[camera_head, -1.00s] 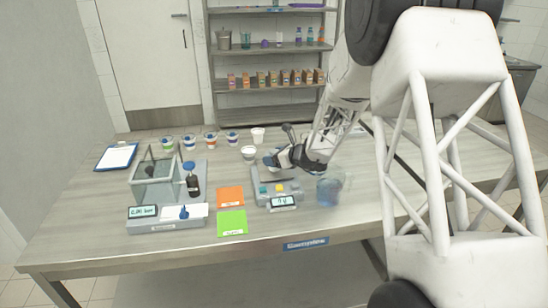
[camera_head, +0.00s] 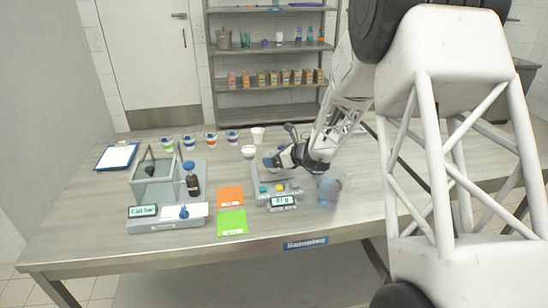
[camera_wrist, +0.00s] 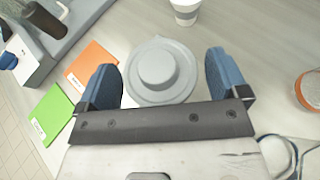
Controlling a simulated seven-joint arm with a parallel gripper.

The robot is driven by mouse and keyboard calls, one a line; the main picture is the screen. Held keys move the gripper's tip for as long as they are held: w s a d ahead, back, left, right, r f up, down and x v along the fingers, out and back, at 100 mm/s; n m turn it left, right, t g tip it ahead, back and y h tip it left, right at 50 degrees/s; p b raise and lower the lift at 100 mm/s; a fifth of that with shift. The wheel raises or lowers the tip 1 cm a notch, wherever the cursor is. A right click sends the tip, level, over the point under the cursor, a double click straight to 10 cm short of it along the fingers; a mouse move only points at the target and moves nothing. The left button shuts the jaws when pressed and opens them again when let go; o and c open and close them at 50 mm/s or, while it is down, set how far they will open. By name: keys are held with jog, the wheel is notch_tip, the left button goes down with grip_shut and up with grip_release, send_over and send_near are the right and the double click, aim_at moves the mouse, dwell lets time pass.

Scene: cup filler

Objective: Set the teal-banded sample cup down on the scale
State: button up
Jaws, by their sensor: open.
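My gripper (camera_head: 270,161) is over the back of the grey scale (camera_head: 262,198), which has a small display at its front. In the wrist view its two blue fingers (camera_wrist: 164,85) are wide apart, with nothing gripped. A grey round dish-like thing with a small lip (camera_wrist: 160,72) lies between and beyond the fingertips; I cannot tell whether it is touched. I cannot make out a teal band on any cup. Cups with green (camera_head: 168,144), blue (camera_head: 189,142), orange (camera_head: 210,139) and purple (camera_head: 232,137) bands stand in a row at the back.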

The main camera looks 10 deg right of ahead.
jog(key=v, duration=1.1)
jog(key=shift+r, duration=0.1)
dwell(0.4)
jog(key=s+a+r+n+g+h, duration=0.1)
jog(key=s+a+r+n+g, duration=0.15)
jog(key=s+n, duration=0.35)
jog(key=s+a+r+n+g, duration=0.2)
jog(key=s+a+r+n, duration=0.15)
jog(key=s, duration=0.55)
jog(key=s+a+r+n+g+h, duration=0.1)
jog(key=s+a+r+n+g, duration=0.1)
jog(key=s+a+r+n, duration=0.4)
jog(key=s+d+n+h, duration=0.2)
jog(key=s+n+h, duration=0.2)
jog(key=s, duration=0.8)
jog(key=s+d+n+h, duration=0.3)
jog(key=s+n, duration=0.4)
jog(key=s, duration=0.5)
jog(key=shift+d+r+h, duration=0.35)
jog(key=shift+h, duration=0.05)
